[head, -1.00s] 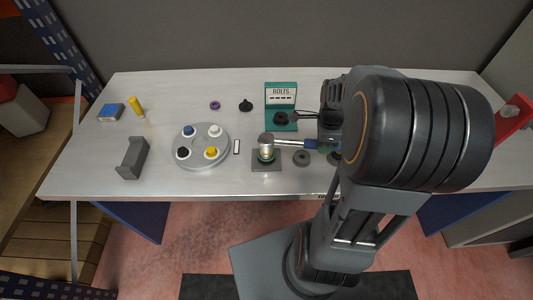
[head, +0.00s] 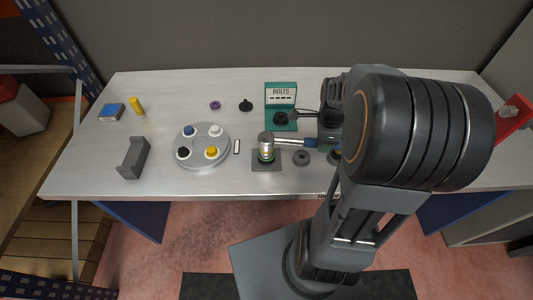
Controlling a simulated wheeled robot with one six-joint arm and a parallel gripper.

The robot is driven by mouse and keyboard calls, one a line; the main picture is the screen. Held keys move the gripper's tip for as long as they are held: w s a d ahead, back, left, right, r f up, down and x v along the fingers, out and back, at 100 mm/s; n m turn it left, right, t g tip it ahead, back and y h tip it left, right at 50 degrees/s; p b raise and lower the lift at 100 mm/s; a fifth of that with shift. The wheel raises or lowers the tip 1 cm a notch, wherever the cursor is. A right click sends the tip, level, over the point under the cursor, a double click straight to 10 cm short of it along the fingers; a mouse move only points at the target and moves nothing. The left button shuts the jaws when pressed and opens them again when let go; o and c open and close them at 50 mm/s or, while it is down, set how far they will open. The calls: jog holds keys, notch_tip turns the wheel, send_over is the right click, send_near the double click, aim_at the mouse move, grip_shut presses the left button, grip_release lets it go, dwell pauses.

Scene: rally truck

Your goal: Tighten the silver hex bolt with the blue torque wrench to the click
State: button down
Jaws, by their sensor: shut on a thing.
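The blue torque wrench (head: 292,142) lies level, its silver shaft running from a silver cylindrical head on the left to a blue grip on the right. The head stands upright over a dark square plate (head: 259,167), with a yellow-green band low on it. The silver hex bolt is not visible; the head may hide it. My gripper (head: 325,141) is shut on the wrench at its blue handle end, and my arm hides much of the grip.
A grey turntable (head: 204,164) with coloured knobs is to the left, and a grey bracket (head: 133,158) farther left.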

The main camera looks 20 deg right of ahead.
jog(key=shift+r+p, duration=0.4)
jog(key=shift+r, duration=0.15)
jog(key=shift+r+p, duration=0.9)
jog(key=shift+r, duration=0.55)
jog(key=shift+r+p, duration=1.75)
jog(key=shift+r, duration=0.1)
jog(key=shift+s+d+r+p, duration=0.4)
jog(key=shift+d+r, duration=0.1)
jog(key=shift+d, duration=0.25)
jog(key=shift+s+d+r+p, duration=0.3)
jog(key=shift+d+r+p, duration=0.15)
jog(key=shift+d, duration=0.35)
jog(key=shift+s+d+r+p, duration=0.35)
jog(key=shift+d+r, duration=0.15)
jog(key=shift+d, duration=0.25)
jog(key=shift+f, duration=0.1)
